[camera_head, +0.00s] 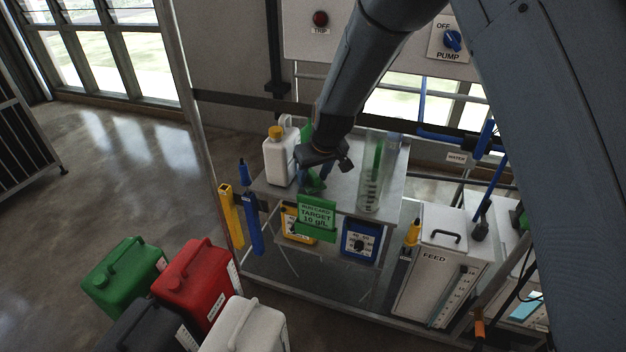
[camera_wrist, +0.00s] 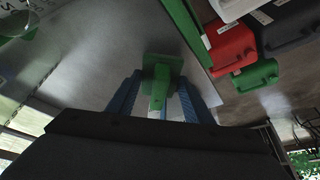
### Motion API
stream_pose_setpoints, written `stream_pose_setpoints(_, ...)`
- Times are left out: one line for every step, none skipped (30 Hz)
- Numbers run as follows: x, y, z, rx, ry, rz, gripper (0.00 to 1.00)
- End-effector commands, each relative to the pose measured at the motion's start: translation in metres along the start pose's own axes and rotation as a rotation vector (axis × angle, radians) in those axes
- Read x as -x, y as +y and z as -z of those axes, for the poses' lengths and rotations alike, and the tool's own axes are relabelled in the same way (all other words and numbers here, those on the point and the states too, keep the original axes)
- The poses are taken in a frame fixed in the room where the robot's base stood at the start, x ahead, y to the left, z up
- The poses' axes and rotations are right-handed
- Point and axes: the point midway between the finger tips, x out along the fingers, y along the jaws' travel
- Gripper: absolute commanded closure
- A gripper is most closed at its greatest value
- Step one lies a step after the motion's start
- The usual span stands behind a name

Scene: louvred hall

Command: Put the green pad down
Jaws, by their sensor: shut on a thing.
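The green pad (camera_wrist: 162,66) has a flat plate and a narrower grip block. In the wrist view the blue fingers of my gripper (camera_wrist: 158,92) are shut on the block, one on each side. In the head view my gripper (camera_head: 322,174) points down over the metal bench (camera_head: 345,190), and a little of the green pad (camera_head: 311,184) shows beside the fingers. The plate is low over the bench top; I cannot tell whether it touches.
A white canister (camera_head: 280,160) with a yellow cap stands left of my gripper, a clear cylinder (camera_head: 371,185) to its right. A green run card (camera_head: 317,217) hangs at the bench's front edge. Several jerrycans, including a red one (camera_head: 195,285), stand on the floor at front left.

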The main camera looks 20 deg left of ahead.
Motion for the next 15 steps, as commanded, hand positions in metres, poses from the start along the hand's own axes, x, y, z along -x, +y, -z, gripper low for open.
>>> stream_pose_setpoints(-0.007,0.000,-0.004,0.000,-0.002,0.000,0.75)
stream_pose_setpoints(-0.011,0.000,-0.005,0.000,-0.002,0.000,0.75)
stream_pose_setpoints(-0.014,0.000,-0.006,-0.001,-0.002,0.000,0.75)
stream_pose_setpoints(-0.016,0.000,-0.007,-0.001,-0.001,0.000,0.75)
stream_pose_setpoints(-0.017,0.000,-0.007,0.000,0.000,-0.001,0.75)
stream_pose_setpoints(-0.017,0.000,-0.007,0.001,0.001,-0.001,0.75)
stream_pose_setpoints(-0.017,0.000,-0.007,0.001,0.001,-0.001,0.75)
stream_pose_setpoints(-0.017,0.000,-0.007,0.001,0.001,-0.001,0.75)
stream_pose_setpoints(-0.017,0.000,-0.007,0.001,0.001,-0.001,0.75)
stream_pose_setpoints(-0.017,0.000,-0.007,0.001,0.001,-0.001,0.75)
stream_pose_setpoints(-0.017,0.000,-0.007,0.001,0.001,-0.001,0.75)
stream_pose_setpoints(-0.018,0.000,-0.007,0.001,0.001,-0.001,0.75)
stream_pose_setpoints(-0.018,0.000,-0.007,0.001,0.001,-0.001,0.75)
stream_pose_setpoints(-0.019,0.000,-0.008,0.001,0.001,-0.001,0.75)
stream_pose_setpoints(-0.021,0.001,-0.008,0.001,0.001,-0.001,0.75)
